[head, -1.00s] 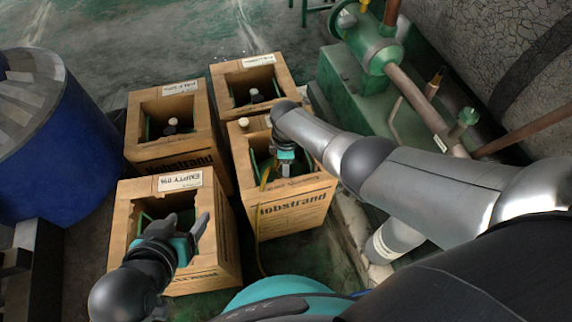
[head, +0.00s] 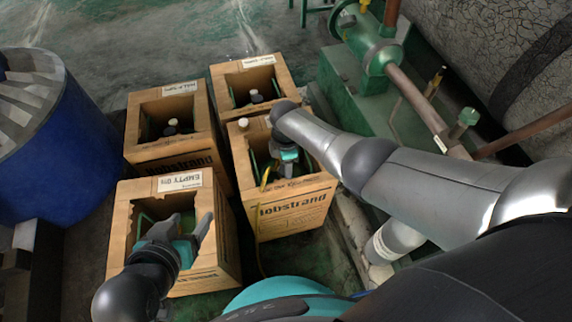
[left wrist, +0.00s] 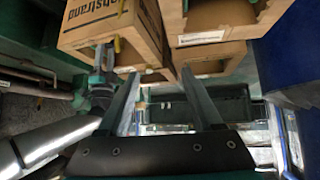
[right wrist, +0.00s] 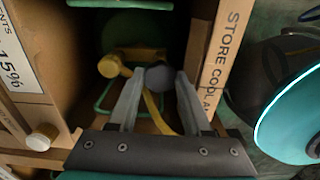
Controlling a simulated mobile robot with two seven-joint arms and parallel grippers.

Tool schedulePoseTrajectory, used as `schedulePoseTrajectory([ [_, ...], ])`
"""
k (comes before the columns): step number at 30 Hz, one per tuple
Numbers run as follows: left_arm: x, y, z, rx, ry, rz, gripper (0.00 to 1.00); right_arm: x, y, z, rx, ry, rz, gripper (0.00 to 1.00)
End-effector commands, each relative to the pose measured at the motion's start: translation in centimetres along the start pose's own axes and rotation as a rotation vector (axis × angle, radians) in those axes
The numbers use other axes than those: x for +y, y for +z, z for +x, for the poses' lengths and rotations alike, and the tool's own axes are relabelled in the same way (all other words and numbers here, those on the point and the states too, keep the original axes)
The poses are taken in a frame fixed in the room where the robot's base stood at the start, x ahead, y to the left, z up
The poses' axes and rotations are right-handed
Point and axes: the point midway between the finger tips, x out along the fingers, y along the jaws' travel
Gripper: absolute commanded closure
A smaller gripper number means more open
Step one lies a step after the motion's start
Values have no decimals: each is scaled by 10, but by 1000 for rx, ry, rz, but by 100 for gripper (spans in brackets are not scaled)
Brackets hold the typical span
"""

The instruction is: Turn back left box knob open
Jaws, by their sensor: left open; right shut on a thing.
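The back left box (head: 178,160) is an open-topped cardboard box in the head view. A dark knob with a pale top (head: 172,123) stands in its opening, with no gripper at it. My left gripper (head: 193,224) is open and empty over the front left box (head: 205,284). Its spread fingers also show in the left wrist view (left wrist: 160,100). My right gripper (head: 287,168) reaches into the front right box (head: 295,212). In the right wrist view its fingers are shut on a grey knob (right wrist: 160,76), beside a yellow hose fitting (right wrist: 113,66).
The back right box (head: 285,72) also holds a dark knob (head: 256,97). A blue drum (head: 55,150) stands at the left. Green machinery with pipes (head: 375,60) is at the right. A yellow hose (head: 257,235) hangs over the front right box's side. Open floor lies behind the boxes.

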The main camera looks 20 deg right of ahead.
Motion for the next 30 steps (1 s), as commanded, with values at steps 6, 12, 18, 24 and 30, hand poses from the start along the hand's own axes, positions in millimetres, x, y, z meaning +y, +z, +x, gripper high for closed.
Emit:
schedulePoseTrajectory([
  [6,-1,0,0,-1,-2,0,34,0,0,0,0,-1,1,38],
  [12,-2,1,0,-4,-4,1,34,0,0,0,0,0,2,38],
  [18,-10,1,-6,-55,-25,5,34,0,0,-6,0,0,2,38],
  [24,-21,11,-20,-173,-56,-1,34,0,0,-15,0,0,2,38],
  [30,-32,22,-38,-297,-90,-13,34,0,0,-24,0,0,2,38],
])
